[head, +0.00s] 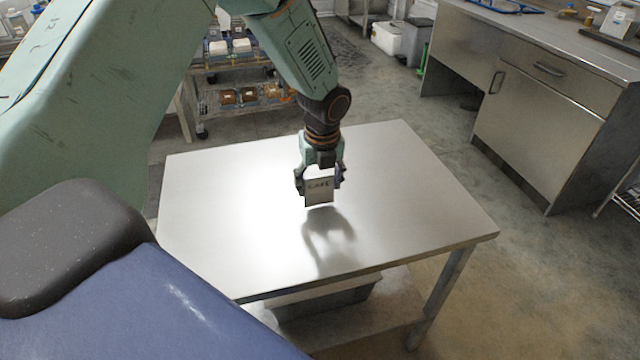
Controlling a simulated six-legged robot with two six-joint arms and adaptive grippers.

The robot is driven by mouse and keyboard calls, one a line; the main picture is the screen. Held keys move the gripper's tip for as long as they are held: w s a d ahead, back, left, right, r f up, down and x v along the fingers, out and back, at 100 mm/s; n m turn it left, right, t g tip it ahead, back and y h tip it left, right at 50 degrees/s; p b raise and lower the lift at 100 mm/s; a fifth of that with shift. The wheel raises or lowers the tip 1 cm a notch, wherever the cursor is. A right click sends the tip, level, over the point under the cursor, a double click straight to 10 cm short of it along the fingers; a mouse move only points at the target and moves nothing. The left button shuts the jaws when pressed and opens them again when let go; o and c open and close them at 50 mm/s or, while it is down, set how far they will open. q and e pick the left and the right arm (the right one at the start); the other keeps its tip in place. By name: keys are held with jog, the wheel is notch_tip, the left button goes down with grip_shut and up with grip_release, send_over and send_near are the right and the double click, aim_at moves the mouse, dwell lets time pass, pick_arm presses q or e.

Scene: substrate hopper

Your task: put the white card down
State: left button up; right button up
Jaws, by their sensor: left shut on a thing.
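The gripper points down over the middle of the steel table (215,235). A shadow of the gripper and card falls on the table top just in front of them, and the card appears a little above the surface. The card's upper edge is hidden between the fingers. My right gripper is not in view.
The table top is otherwise bare. A grey bin (325,300) stands on the shelf under it. A metal cabinet bench (545,120) stands at the right. A wire cart (240,105) with small containers stands behind the table. White tubs (388,38) sit on the floor at the back.

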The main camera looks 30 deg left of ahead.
pick_arm(q)
jog(key=shift+w+a+f, duration=0.15)
jog(key=shift+a+f, duration=0.05)
jog(key=shift+f, duration=0.1)
jog(key=o, duration=0.6)
jog(key=shift+d, duration=0.15)
jog(key=o, duration=0.3)
jog(key=shift+f, duration=0.1)
jog(key=shift+o, duration=0.2)
